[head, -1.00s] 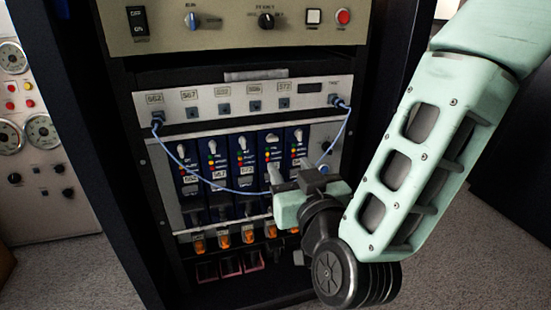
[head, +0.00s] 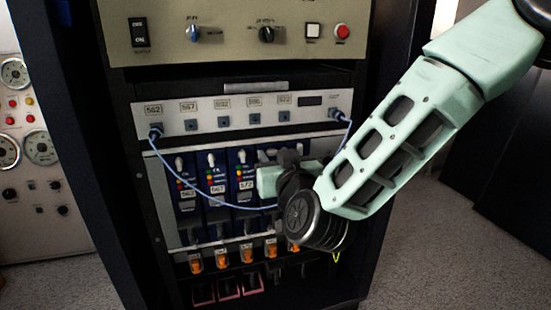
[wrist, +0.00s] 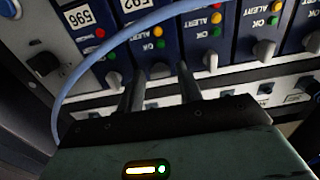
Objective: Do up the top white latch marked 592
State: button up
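The blue module marked 592 (wrist: 135,6) shows upside down in the wrist view. Its white top latch (wrist: 160,70) lies between the two dark fingers of my gripper (wrist: 158,86). The fingers are open, with a gap on each side of the latch; I see no clear contact. In the head view my gripper (head: 270,180) is in front of the right-hand modules and hides the 592 module and its latch.
A blue cable (head: 215,206) hangs between two sockets on the grey panel (head: 240,113) and passes close by my gripper. The module marked 596 (wrist: 77,17) has a neighbouring latch (wrist: 113,78). Orange handles (head: 221,258) line the bottom.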

jog(key=c, duration=0.6)
jog(key=shift+m, duration=0.3)
jog(key=m, duration=1.2)
jog(key=shift+f+m, duration=0.1)
jog(key=shift+m, duration=0.2)
jog(key=m, duration=0.4)
jog(key=shift+m+b, duration=0.3)
